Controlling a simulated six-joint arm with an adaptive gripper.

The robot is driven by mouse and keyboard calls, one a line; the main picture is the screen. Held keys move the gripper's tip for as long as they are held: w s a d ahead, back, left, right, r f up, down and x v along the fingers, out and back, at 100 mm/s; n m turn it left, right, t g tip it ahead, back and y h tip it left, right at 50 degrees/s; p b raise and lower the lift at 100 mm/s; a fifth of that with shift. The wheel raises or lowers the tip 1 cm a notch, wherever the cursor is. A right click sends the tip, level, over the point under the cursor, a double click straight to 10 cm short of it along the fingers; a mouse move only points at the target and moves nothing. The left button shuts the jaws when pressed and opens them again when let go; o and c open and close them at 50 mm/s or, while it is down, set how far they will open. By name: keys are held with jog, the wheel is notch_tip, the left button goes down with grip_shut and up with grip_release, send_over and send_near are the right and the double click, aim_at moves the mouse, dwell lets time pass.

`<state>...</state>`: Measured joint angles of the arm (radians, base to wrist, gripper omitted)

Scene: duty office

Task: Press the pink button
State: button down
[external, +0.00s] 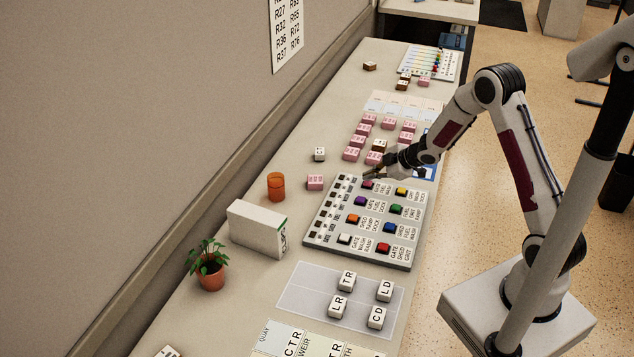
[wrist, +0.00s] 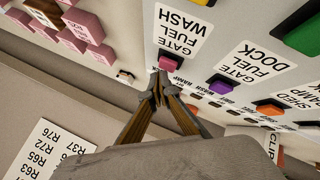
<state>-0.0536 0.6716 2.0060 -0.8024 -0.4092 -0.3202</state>
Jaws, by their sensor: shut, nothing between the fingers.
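The pink button (external: 367,185) sits at the far end of a grey button panel (external: 318,236), in the row nearest the small switches. In the wrist view the pink button (wrist: 171,61) shows beside the label "GATE FUEL WASH", just beyond my fingertips. My gripper (external: 368,175) is shut and empty, its tips close to the pink button. In the wrist view the closed fingertips (wrist: 160,88) appear just below the button. I cannot tell whether they touch it.
The panel also carries yellow (external: 401,191), purple (external: 361,201), green (external: 396,209), orange (external: 353,219), blue (external: 389,228), white (external: 345,239) and red (external: 383,247) buttons. Pink blocks (external: 351,154) stand beyond it. An orange cup (external: 276,186), white box (external: 257,229) and potted plant (external: 209,268) stand left.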

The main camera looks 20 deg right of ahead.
aim_at(370, 183)
jog(key=shift+f, duration=0.45)
dwell(0.6)
jog(key=shift+r, duration=0.2)
dwell(0.3)
jog(key=shift+r, duration=0.4)
dwell(0.3)
jog(key=shift+r, duration=2.9)
